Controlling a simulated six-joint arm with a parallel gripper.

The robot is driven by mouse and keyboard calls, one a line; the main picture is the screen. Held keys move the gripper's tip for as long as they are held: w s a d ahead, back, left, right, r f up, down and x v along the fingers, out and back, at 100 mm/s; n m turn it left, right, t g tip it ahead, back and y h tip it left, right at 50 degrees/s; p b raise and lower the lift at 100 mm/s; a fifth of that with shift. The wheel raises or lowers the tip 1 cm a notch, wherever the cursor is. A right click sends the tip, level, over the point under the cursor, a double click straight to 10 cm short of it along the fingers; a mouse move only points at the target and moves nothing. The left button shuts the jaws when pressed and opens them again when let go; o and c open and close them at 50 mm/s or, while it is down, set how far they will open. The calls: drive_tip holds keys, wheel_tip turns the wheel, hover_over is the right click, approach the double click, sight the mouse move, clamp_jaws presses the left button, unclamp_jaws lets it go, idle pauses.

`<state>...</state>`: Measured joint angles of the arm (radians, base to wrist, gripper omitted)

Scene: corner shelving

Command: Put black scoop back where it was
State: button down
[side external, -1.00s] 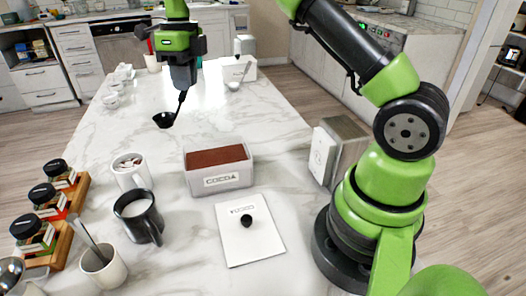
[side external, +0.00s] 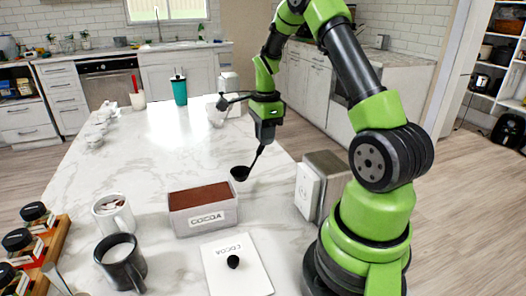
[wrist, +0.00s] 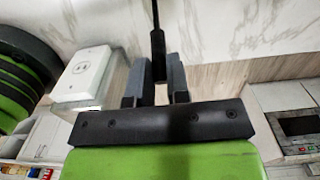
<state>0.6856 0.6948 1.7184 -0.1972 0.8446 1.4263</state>
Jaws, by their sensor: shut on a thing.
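The black scoop (side external: 240,173) hangs bowl-down from my gripper (side external: 264,140), just to the right of the cocoa box and above the counter. My gripper is shut on the scoop's handle; in the wrist view the handle (wrist: 158,45) runs up from between the two fingers (wrist: 158,85). The scoop's bowl is out of sight in the wrist view. The white cocoa box (side external: 203,218) is open and full of brown powder. Its white lid (side external: 236,275) with a black knob lies flat on the counter in front of it.
A white-and-grey box (side external: 308,190) stands right of the scoop, close to my base; it also shows in the wrist view (wrist: 90,75). Left of the cocoa box are a white mug (side external: 113,216), a black mug of milk (side external: 120,262) and a spice rack (side external: 45,250).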

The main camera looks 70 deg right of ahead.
drive_tip(key=shift+f, duration=1.8)
drive_tip(key=shift+f, duration=0.2)
drive_tip(key=c, duration=1.1)
unclamp_jaws()
drive_tip(key=shift+r, duration=0.15)
